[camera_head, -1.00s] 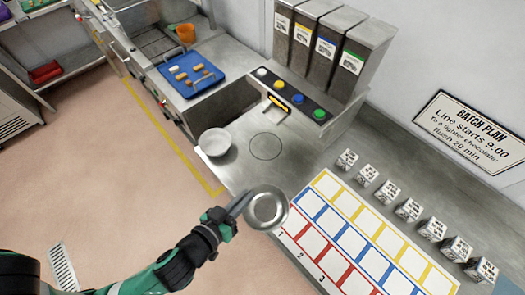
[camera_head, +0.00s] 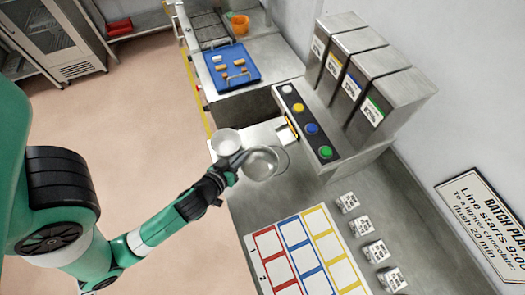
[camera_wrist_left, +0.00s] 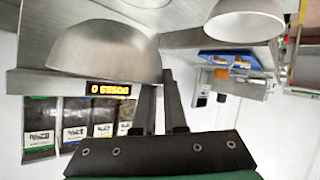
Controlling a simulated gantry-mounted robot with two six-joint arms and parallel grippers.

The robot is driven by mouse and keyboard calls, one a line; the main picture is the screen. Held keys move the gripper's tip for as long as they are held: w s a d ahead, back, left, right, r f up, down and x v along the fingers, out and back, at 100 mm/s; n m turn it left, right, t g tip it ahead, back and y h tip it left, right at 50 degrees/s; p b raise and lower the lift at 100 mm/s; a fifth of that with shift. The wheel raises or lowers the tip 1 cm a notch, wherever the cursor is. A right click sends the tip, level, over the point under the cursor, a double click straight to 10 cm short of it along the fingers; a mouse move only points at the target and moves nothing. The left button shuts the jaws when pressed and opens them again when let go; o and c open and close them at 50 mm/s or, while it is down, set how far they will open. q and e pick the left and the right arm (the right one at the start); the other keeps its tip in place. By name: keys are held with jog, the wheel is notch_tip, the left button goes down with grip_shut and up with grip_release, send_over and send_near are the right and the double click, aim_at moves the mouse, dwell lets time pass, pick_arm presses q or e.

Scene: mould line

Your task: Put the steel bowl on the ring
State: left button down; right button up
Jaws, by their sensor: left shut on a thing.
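The steel bowl (camera_head: 262,165) is held upright by its rim in my left gripper (camera_head: 240,158), which is shut on the bowl's near left side. In the left wrist view, which looks upside down, the bowl (camera_wrist_left: 103,50) shows beside the fingers (camera_wrist_left: 160,84). The ring (camera_head: 288,157) is a thin dark circle on the steel counter. The bowl covers most of it in the head view. Part of the ring (camera_wrist_left: 150,3) shows at the top edge of the wrist view, apart from the bowl, which looks raised above the counter. My right gripper is not in view.
A button panel (camera_head: 305,118) and tall dispensers (camera_head: 345,60) stand behind. A blue tray (camera_head: 233,72) lies farther back. A coloured grid (camera_head: 300,253) and small labelled cubes (camera_head: 362,228) lie nearer.

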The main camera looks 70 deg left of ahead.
aim_at(249, 149)
pick_arm(q)
jog(key=x, duration=0.4)
jog(key=shift+w+a+r, duration=0.1)
jog(key=shift+w+a, duration=0.1)
jog(key=shift+w, duration=0.1)
jog(key=w+a+f, duration=0.1)
jog(key=f, duration=0.1)
jog(key=w+a+f+b, duration=0.1)
jog(key=f, duration=0.1)
jog(key=w+a+f, duration=0.1)
jog(key=w, duration=0.1)
jog(key=shift+a+f, duration=0.1)
jog(key=shift+f, duration=0.3)
jog(key=shift+w+a+f+b, duration=0.1)
jog(key=shift+f+b, duration=0.2)
jog(key=shift+b, duration=0.1)
jog(key=shift+f+b, duration=0.6)
jog(key=shift+f, duration=0.9)
jog(key=shift+f, duration=0.1)
jog(key=c, duration=1)
grip_release()
